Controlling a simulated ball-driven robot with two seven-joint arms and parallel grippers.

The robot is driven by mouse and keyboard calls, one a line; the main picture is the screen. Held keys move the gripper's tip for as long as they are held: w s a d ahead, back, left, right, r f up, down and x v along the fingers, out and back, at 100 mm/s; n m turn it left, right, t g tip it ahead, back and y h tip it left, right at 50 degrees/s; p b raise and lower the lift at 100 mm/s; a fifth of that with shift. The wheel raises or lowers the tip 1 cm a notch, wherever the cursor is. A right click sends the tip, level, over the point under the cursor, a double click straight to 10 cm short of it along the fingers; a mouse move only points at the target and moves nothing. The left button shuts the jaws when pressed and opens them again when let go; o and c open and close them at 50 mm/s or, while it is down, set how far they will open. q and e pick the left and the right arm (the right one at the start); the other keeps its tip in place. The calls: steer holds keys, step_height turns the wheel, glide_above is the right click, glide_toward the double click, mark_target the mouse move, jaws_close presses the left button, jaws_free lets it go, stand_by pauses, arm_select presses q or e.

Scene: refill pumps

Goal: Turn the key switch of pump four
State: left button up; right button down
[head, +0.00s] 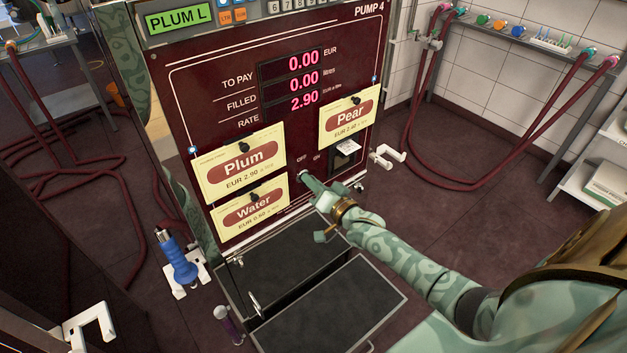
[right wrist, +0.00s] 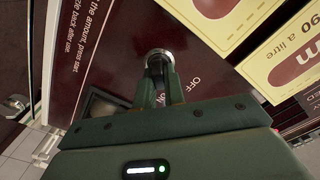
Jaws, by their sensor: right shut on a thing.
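Pump four is a dark red panel (head: 225,105) marked PUMP 4, with its display reading 0.00, 0.00 and 2.90. Its key switch sits low on the panel by the OFF and ON labels. In the right wrist view the switch's round silver collar (right wrist: 160,54) shows just past my fingertips. My right gripper (head: 307,178) is at the switch, shut on its key; it also shows in the right wrist view (right wrist: 160,75). The fingers hide most of the key, so I cannot tell its angle. My left gripper is not in view.
Plum (head: 240,163), Water (head: 248,211) and Pear (head: 348,115) cards hang on the panel around the switch. A blue-handled nozzle (head: 178,262) stands at the left. Red hoses (head: 420,105) hang at the right wall.

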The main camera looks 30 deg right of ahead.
steer(key=n+p, duration=0.1)
steer(key=n, duration=0.3)
steer(key=shift+r+n, duration=0.15)
steer(key=shift+n, duration=0.15)
steer(key=shift+a+n+p, duration=0.15)
steer(key=shift+n+p, duration=0.2)
steer(key=shift+n, duration=1.55)
steer(key=c, duration=1.5)
jaws_free()
steer(key=s+p, duration=0.1)
steer(key=s, duration=0.4)
steer(key=s+d, duration=0.1)
steer(key=s, duration=0.5)
steer(key=s+p, duration=0.1)
steer(key=s, duration=0.4)
steer(key=shift+s+d+p, duration=0.15)
steer(key=shift+p, duration=0.15)
